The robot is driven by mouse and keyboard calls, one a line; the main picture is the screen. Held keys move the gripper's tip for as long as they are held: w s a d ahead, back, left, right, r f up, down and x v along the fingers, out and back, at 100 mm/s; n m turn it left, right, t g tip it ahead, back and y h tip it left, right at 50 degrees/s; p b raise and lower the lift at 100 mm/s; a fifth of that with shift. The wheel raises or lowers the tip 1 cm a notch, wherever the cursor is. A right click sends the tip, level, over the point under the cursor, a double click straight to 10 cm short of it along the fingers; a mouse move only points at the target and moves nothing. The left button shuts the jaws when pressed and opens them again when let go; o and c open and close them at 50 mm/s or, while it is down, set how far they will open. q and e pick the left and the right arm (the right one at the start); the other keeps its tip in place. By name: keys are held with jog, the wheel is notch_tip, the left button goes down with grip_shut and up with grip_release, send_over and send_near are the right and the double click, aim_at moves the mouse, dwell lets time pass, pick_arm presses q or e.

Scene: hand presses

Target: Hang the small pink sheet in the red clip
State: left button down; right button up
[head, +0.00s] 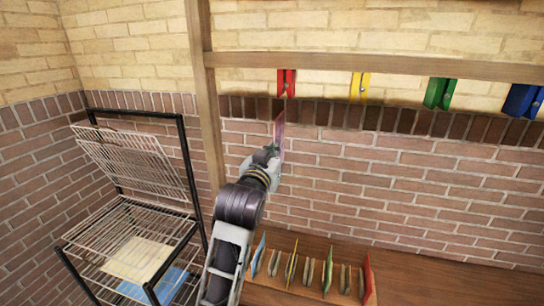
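The red clip (286,83) hangs from the wooden rail at the upper middle, leftmost in a row of clips. The small pink sheet (280,128) stands upright, seen nearly edge-on, just below the red clip and apart from it in the picture. My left gripper (273,151) is shut on the lower part of the pink sheet; its fingers partly hide that end. My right gripper is out of view.
Yellow (360,86), green (439,93) and blue (522,101) clips hang farther right on the rail (400,66). A wooden post (205,110) stands left of my gripper. A wire rack (135,160) holds sheets at left. Several coloured sheets stand in a holder on the wooden table (420,285).

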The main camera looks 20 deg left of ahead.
aim_at(280, 115)
pick_arm(q)
jog(key=shift+w+r, duration=0.15)
jog(key=shift+w, duration=1.5)
jog(key=shift+w+r, duration=0.1)
jog(key=shift+w, duration=1.55)
jog(key=shift+r, duration=1.4)
jog(key=shift+r, duration=2.3)
jog(key=c, duration=1.6)
grip_release()
jog(key=shift+o, duration=0.2)
jog(key=shift+o, duration=1.2)
jog(key=shift+s+f, duration=0.1)
jog(key=shift+s, duration=0.1)
